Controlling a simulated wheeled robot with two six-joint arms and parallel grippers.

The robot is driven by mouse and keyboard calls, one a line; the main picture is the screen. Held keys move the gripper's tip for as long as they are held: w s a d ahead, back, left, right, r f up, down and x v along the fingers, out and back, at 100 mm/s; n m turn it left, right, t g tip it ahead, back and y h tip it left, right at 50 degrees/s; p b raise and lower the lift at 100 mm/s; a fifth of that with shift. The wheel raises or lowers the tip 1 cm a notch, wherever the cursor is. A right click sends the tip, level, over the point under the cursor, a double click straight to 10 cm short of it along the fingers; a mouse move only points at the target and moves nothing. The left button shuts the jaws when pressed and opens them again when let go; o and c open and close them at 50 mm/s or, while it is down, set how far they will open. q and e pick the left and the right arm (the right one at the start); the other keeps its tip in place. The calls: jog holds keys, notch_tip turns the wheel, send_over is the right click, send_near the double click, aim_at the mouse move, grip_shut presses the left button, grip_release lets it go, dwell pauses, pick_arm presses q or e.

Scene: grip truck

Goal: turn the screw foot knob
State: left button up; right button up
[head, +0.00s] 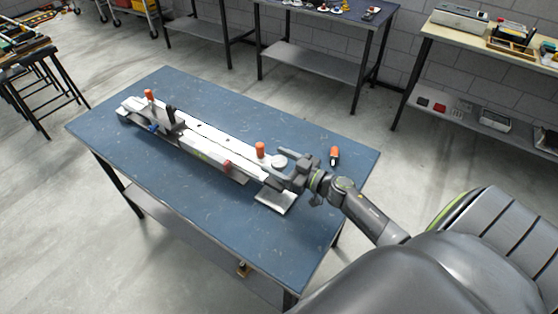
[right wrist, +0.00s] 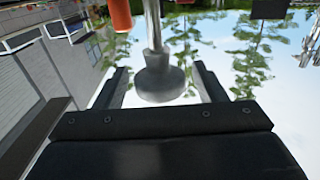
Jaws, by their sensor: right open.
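The long white and grey grip device (head: 205,140) lies on the blue workbench, with orange and red knobs along it. A pale round disc (head: 279,161) sits near its right end, beside my right gripper (head: 281,164). In the right wrist view, a grey round screw foot knob (right wrist: 160,82) on a metal rod stands between the two fingers of my right gripper (right wrist: 160,76). The gripper is open, with a visible gap at the knob's sides. My left gripper is not in view.
The blue workbench (head: 130,185) is clear in front of the device. A loose orange and black piece (head: 334,156) stands on it at the right. A flat metal plate (head: 274,201) is at the device's right end. Other benches stand behind, apart from this one.

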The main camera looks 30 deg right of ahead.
jog(key=c, duration=1)
jog(key=shift+o, duration=0.2)
jog(key=shift+r+m+t+h+p, duration=0.3)
jog(key=shift+m+h+p, duration=0.2)
jog(key=shift+h+p, duration=0.3)
jog(key=shift+f+m+h, duration=0.1)
jog(key=shift+m+h, duration=0.3)
jog(key=shift+h, duration=0.1)
jog(key=shift+f+m+t+h, duration=0.3)
jog(key=shift+m+h, duration=0.3)
jog(key=shift+h, duration=0.3)
jog(key=shift+r+m+h, duration=0.1)
jog(key=shift+m+h, duration=0.2)
jog(key=shift+h, duration=0.2)
